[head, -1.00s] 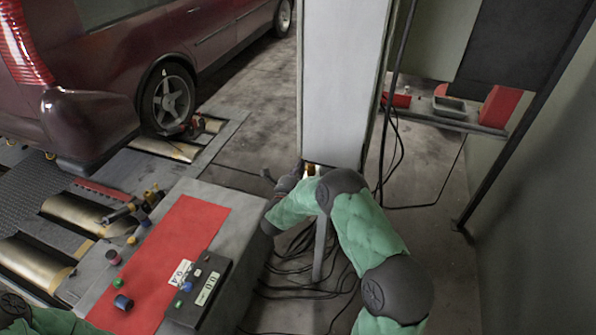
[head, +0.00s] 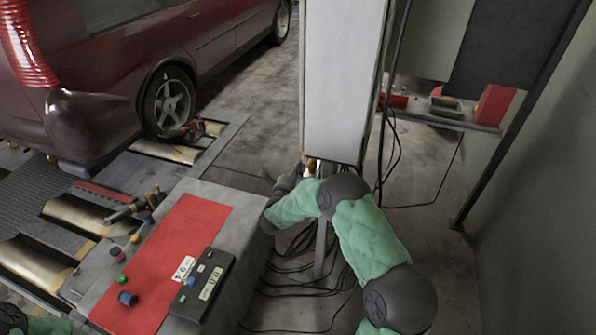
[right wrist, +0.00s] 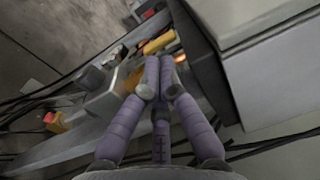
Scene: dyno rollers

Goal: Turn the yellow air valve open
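The yellow air valve shows as a small yellow-orange part (head: 311,165) at the foot of the white cabinet in the head view. In the right wrist view, a yellow bar (right wrist: 158,43) lies just beyond my fingertips, with orange-yellow bits on both sides of the fingers. My right gripper (right wrist: 160,72) has its two fingers together, tips side by side, with nothing clearly seen between them. It is close to the valve; I cannot tell whether they touch. In the head view the right gripper (head: 296,172) is partly hidden by its wrist. My left gripper is out of view.
The white cabinet (head: 343,80) stands above the valve. A grey bench with a red mat (head: 185,245) is on the left, holding knobs and a meter (head: 206,284). Cables (head: 300,290) lie on the floor. A red-and-yellow part (right wrist: 55,121) shows at the wrist view's left.

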